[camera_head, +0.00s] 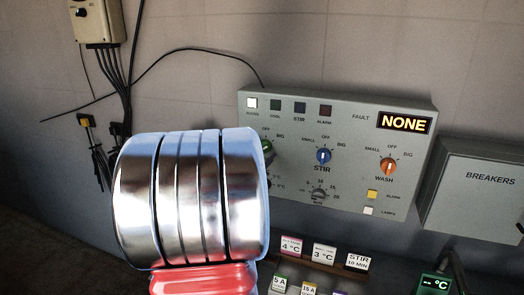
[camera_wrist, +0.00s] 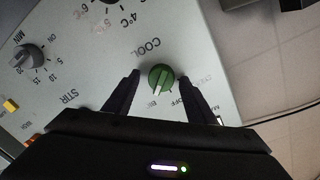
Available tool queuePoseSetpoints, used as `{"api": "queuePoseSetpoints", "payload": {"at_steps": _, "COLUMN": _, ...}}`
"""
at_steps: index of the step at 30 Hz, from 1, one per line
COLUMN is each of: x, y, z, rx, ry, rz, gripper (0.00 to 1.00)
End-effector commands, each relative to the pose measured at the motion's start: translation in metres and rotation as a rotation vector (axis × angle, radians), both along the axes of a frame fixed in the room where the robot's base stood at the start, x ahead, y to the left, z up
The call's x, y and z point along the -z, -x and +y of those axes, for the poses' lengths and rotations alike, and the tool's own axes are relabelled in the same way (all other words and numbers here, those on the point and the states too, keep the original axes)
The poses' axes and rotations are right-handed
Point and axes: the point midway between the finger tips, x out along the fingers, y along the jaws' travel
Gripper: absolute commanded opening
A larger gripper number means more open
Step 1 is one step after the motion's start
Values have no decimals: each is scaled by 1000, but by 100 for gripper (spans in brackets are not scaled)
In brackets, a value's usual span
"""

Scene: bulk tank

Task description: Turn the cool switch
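My gripper (camera_wrist: 160,73) is open, with one dark finger on each side of the knob and visible gaps between. I cannot tell how deep the fingertips reach.
The blue STIR knob (camera_head: 323,156) and orange WASH knob (camera_head: 388,166) sit to the right. The fault display (camera_head: 405,123) reads NONE. The leftmost lamp (camera_head: 252,103) is lit white. A BREAKERS box (camera_head: 478,190) is at right. Small labelled tags (camera_head: 324,253) stand below.

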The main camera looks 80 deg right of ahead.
Motion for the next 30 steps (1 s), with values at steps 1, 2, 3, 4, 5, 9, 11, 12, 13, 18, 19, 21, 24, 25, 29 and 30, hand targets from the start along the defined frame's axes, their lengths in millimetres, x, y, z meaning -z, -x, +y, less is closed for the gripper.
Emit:
{"api": "queuePoseSetpoints", "payload": {"at_steps": 1, "x": 0, "y": 0, "z": 0, "rx": -1, "ry": 1, "rz": 0, "gripper": 51}}
{"api": "queuePoseSetpoints", "payload": {"at_steps": 2, "x": 0, "y": 0, "z": 0, "rx": -1, "ry": 1, "rz": 0, "gripper": 51}}
{"api": "queuePoseSetpoints", "payload": {"at_steps": 3, "x": -1, "y": 0, "z": 0, "rx": -1, "ry": 1, "rz": 0, "gripper": 51}}
{"api": "queuePoseSetpoints", "payload": {"at_steps": 4, "x": -1, "y": -1, "z": 0, "rx": -2, "ry": 1, "rz": 0, "gripper": 51}}
{"api": "queuePoseSetpoints", "payload": {"at_steps": 5, "x": -1, "y": -1, "z": 0, "rx": -1, "ry": 2, "rz": 0, "gripper": 51}}
{"api": "queuePoseSetpoints", "payload": {"at_steps": 9, "x": -1, "y": -1, "z": 1, "rx": -2, "ry": 3, "rz": 0, "gripper": 51}}
{"api": "queuePoseSetpoints", "payload": {"at_steps": 11, "x": -2, "y": -2, "z": 4, "rx": -2, "ry": 2, "rz": 0, "gripper": 51}}
{"api": "queuePoseSetpoints", "payload": {"at_steps": 12, "x": -2, "y": -2, "z": 6, "rx": -2, "ry": 2, "rz": 0, "gripper": 51}}
{"api": "queuePoseSetpoints", "payload": {"at_steps": 13, "x": -2, "y": -2, "z": 9, "rx": -2, "ry": 3, "rz": 0, "gripper": 51}}
{"api": "queuePoseSetpoints", "payload": {"at_steps": 18, "x": -4, "y": -5, "z": 28, "rx": -3, "ry": 4, "rz": 0, "gripper": 51}}
{"api": "queuePoseSetpoints", "payload": {"at_steps": 19, "x": -3, "y": -6, "z": 33, "rx": -4, "ry": 3, "rz": 0, "gripper": 51}}
{"api": "queuePoseSetpoints", "payload": {"at_steps": 21, "x": -4, "y": -8, "z": 43, "rx": -3, "ry": 3, "rz": -1, "gripper": 51}}
{"api": "queuePoseSetpoints", "payload": {"at_steps": 24, "x": -5, "y": -9, "z": 58, "rx": -3, "ry": 4, "rz": 0, "gripper": 51}}
{"api": "queuePoseSetpoints", "payload": {"at_steps": 25, "x": -5, "y": -10, "z": 62, "rx": -3, "ry": 2, "rz": 0, "gripper": 51}}
{"api": "queuePoseSetpoints", "payload": {"at_steps": 29, "x": -5, "y": -13, "z": 82, "rx": -4, "ry": 2, "rz": 0, "gripper": 51}}
{"api": "queuePoseSetpoints", "payload": {"at_steps": 30, "x": -7, "y": -14, "z": 88, "rx": -4, "ry": 3, "rz": 0, "gripper": 51}}
